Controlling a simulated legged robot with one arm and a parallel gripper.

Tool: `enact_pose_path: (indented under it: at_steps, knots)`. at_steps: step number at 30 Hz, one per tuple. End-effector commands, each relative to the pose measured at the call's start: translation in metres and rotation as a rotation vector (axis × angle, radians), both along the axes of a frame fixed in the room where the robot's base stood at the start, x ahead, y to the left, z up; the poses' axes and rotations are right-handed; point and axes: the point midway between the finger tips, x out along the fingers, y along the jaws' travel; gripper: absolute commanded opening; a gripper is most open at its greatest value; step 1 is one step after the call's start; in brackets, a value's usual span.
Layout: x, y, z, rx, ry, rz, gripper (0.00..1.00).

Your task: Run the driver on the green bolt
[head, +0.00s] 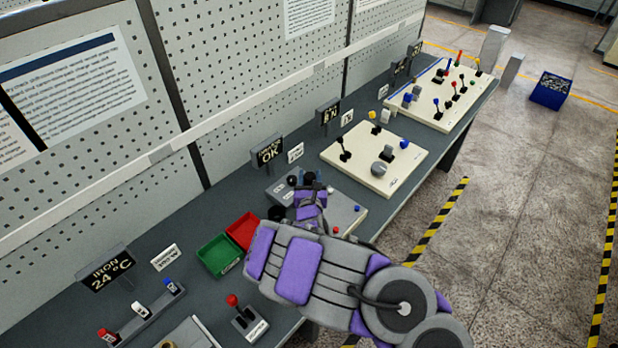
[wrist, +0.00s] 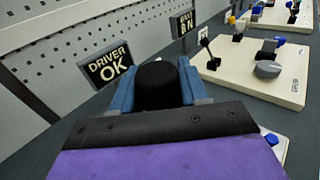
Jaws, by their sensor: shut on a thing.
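My gripper (wrist: 157,82) has its two blue fingers shut on a black rounded thing, apparently the driver (wrist: 157,94), in the wrist view. Its lower part is hidden behind my wrist. In the head view my gripper (head: 309,186) is over the grey bolt plate (head: 346,204), at the plate's back edge. A blue bolt (head: 357,208) and a red bolt (head: 335,229) show on the plate. I cannot make out the green bolt; my arm covers part of the plate. A sign (head: 268,152) behind reads "DRIVER OK" in the wrist view.
A green bin (head: 218,256) and a red bin (head: 243,231) stand left of my arm. A red-knobbed lever (head: 240,312) is in front of them. A cream control board (head: 375,155) lies to the right, with another (head: 445,95) beyond. The pegboard wall (head: 230,80) runs behind the bench.

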Motion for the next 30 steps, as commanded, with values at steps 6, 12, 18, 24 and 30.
enact_pose_path:
  at_steps: [6, 12, 18, 24, 30]
  knots:
    - [0.0, 0.0, 0.021, 0.0, -0.003, 0.0, 0.0]
    - [0.0, 0.0, 0.035, 0.0, -0.004, 0.001, 0.0]
    - [0.0, 0.0, 0.049, 0.0, -0.004, 0.001, 0.0]
    - [0.0, 0.0, 0.063, 0.0, -0.004, 0.001, 0.0]
    - [0.0, 0.0, 0.066, 0.0, -0.004, 0.001, 0.0]
